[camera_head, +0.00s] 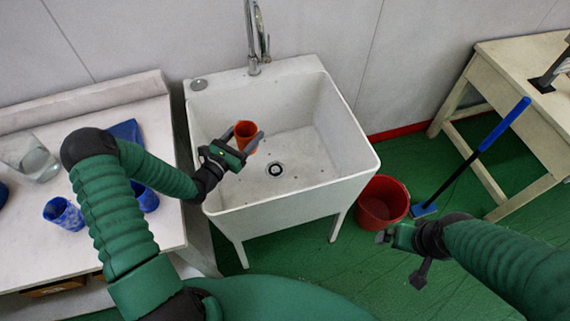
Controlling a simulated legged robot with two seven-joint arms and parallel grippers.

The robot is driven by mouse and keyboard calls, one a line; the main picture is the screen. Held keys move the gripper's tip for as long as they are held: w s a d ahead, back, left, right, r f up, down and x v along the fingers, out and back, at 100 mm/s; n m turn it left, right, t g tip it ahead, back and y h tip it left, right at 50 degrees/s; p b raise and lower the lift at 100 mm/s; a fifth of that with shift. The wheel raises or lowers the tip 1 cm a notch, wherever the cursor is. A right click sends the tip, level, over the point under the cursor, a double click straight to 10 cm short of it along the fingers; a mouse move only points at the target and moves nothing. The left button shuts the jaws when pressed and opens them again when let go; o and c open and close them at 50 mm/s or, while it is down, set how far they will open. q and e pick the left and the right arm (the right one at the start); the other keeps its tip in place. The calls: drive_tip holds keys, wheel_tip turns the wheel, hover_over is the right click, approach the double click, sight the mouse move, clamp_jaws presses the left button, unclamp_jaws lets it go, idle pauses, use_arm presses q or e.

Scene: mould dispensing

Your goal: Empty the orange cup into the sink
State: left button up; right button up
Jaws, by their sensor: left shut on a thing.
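The orange cup (245,133) is between the fingers of my left gripper (246,143), which is shut on it. The cup is over the left part of the white sink (345,160), and it looks roughly upright. Its contents cannot be made out. The sink basin shows a dark drain (275,169) and a few small dark specks on its floor.
A chrome faucet (254,45) stands at the sink's back. A white counter (110,235) on the left holds blue cups (62,213) and a glass container (30,158). A red bucket (382,202), a blue-handled tool (490,140) and a wooden table (520,75) are on the right.

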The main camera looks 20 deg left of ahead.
use_arm(q)
drive_tip(key=shift+d+f+m, duration=0.35)
drive_tip(key=shift+d+m, duration=0.1)
drive_tip(key=shift+m, duration=0.25)
drive_tip(key=shift+d+f+m+g+b, duration=0.4)
drive_tip(key=shift+d+m+b, duration=0.3)
drive_tip(key=shift+m, duration=0.2)
drive_tip(key=d+f+m+g+y+b, duration=0.1)
drive_tip(key=d+f+m+y+b, duration=0.2)
drive_tip(key=m, duration=0.5)
drive_tip(key=shift+d+f+m+b, duration=0.45)
drive_tip(key=shift+d+b, duration=0.4)
drive_tip(key=shift+b, duration=0.2)
drive_tip(key=shift+d+r+m+y, duration=0.1)
drive_tip(key=shift+d+m+y, duration=0.2)
drive_tip(key=shift+d, duration=0.1)
